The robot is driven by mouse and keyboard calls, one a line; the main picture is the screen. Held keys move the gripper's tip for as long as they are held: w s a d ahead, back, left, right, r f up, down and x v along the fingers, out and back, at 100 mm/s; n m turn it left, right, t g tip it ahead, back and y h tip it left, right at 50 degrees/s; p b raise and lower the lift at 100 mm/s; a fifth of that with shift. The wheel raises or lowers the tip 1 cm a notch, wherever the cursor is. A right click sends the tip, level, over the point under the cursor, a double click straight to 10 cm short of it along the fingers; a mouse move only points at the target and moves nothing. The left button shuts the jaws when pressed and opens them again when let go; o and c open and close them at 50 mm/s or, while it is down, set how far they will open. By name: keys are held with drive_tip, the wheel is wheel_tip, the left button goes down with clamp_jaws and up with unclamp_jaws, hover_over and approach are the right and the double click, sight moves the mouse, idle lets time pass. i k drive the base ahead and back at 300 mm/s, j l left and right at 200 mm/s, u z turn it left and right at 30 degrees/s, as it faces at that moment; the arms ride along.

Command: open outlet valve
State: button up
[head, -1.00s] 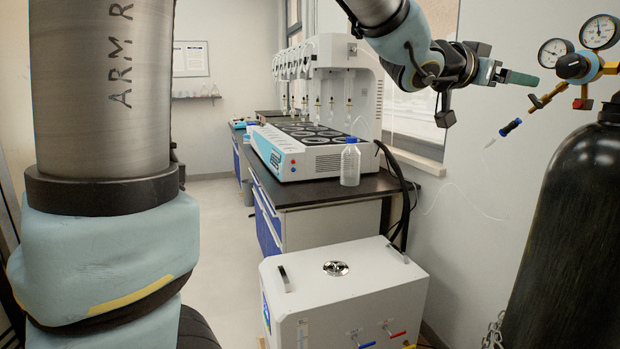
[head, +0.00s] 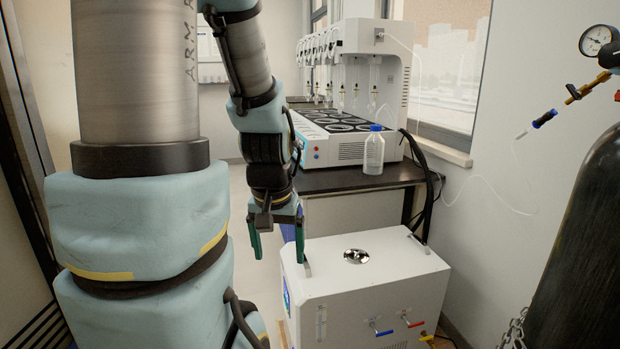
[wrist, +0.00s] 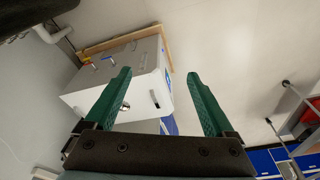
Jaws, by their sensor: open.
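A white box-shaped unit (head: 340,285) stands low in front of the bench. Its front carries small valves with a blue handle (head: 382,331), a red handle (head: 413,321) and a yellow handle (head: 427,337). I cannot tell which one is the outlet valve. My gripper (head: 278,252) points down with green fingers apart and empty, left of the unit's top. In the wrist view my open gripper (wrist: 159,75) has the white unit (wrist: 90,97) beyond and left of its fingers. Small handles show there at the unit's far left side.
A bench (head: 340,181) holds a white distiller (head: 375,65) and a blue-capped bottle (head: 373,155). Black hoses run down at the bench's right end. A dark gas cylinder (head: 575,245) with gauges stands at the right. Open floor shows beside the unit in the wrist view.

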sight(575, 94)
drive_tip(key=j+z, duration=0.1)
drive_tip(key=z, duration=1.7)
drive_tip(key=i+j, duration=0.05)
